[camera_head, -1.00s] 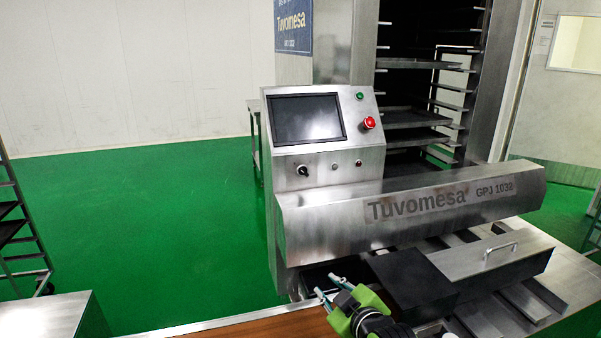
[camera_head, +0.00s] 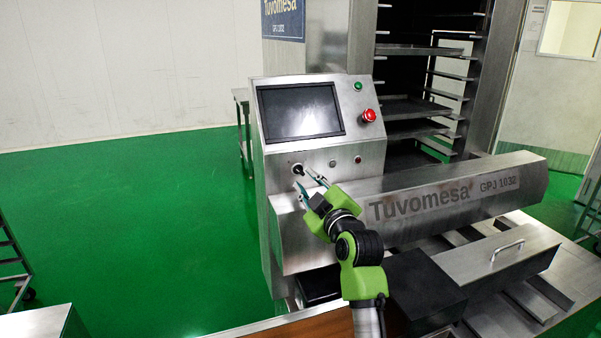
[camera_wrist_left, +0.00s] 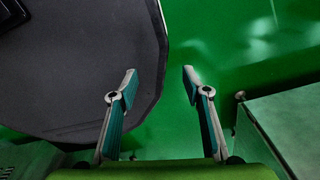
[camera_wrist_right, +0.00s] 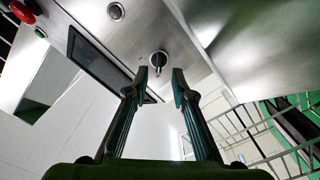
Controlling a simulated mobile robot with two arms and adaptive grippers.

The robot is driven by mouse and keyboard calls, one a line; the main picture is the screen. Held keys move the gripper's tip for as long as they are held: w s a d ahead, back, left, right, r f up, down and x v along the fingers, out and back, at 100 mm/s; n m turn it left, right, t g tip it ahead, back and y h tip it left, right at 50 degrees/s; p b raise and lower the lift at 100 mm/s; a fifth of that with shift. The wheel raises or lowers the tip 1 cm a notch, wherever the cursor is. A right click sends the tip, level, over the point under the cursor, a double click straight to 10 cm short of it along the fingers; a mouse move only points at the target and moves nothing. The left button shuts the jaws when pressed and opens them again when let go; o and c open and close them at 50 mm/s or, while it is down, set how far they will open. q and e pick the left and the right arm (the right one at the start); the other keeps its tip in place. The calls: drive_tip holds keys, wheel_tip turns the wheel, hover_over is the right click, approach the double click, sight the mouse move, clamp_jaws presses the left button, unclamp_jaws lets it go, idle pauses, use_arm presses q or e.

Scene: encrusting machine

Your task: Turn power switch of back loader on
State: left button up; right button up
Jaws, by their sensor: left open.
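The power switch is a small black rotary knob (camera_head: 297,168) with a light mark, at the lower left of the steel control panel (camera_head: 345,160). My right gripper (camera_head: 306,178) is open and empty, with its fingertips just in front of the knob. In the right wrist view the knob (camera_wrist_right: 158,59) shows just beyond the gap between the two fingertips (camera_wrist_right: 159,76). I cannot tell whether they touch it. My left gripper (camera_wrist_left: 160,82) is open and empty in the left wrist view, and is out of the head view.
The panel carries a dark screen (camera_head: 300,110), a green button (camera_head: 358,86) and a red emergency stop (camera_head: 369,115). The steel Tuvomesa cover (camera_head: 430,205) sticks out below the panel. A tray rack (camera_head: 410,107) stands behind. Green floor at left is open.

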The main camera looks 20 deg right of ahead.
sight(300, 172)
drive_tip(key=w, duration=0.4)
drive_tip(key=shift+w+r, duration=0.1)
drive_tip(key=shift+w, duration=0.05)
drive_tip(key=shift+w+p, duration=0.3)
drive_tip(key=shift+w, duration=0.15)
use_arm(q)
drive_tip(key=shift+w+d+r, duration=0.1)
drive_tip(key=shift+w+r, duration=0.3)
drive_tip(key=shift+w, duration=0.4)
use_arm(e)
clamp_jaws()
